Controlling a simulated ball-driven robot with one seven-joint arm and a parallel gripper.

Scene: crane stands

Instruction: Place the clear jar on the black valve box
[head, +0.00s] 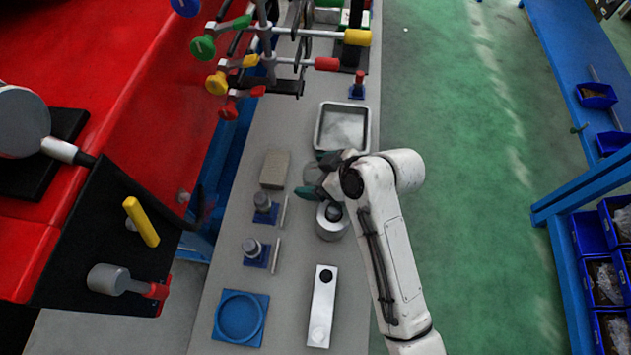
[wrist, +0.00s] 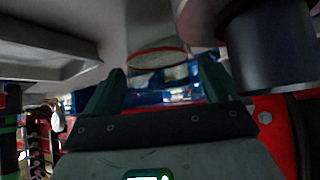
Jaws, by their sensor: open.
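My gripper (head: 317,176) is open low over the grey bench, between the metal tray and a silver cylinder. A pale, see-through round thing (head: 312,173), probably the clear jar, shows at its fingertips, partly hidden by the gripper. In the wrist view, a clear oval with a reddish rim (wrist: 158,58) shows between the two green fingers (wrist: 158,88); I cannot tell whether they touch it. A black box-like housing (head: 95,235) with a yellow handle stands on the left against the red machine; it may be the black valve box, but I cannot be sure.
The silver cylinder (head: 331,222) stands close to my gripper. A metal tray (head: 371,128), beige block (head: 275,168), blue fixtures (head: 257,252), silver plate (head: 322,303) and blue ring plate (head: 261,302) occupy the bench. Coloured valve handles (head: 327,64) stick out at the back. Green floor is clear at right.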

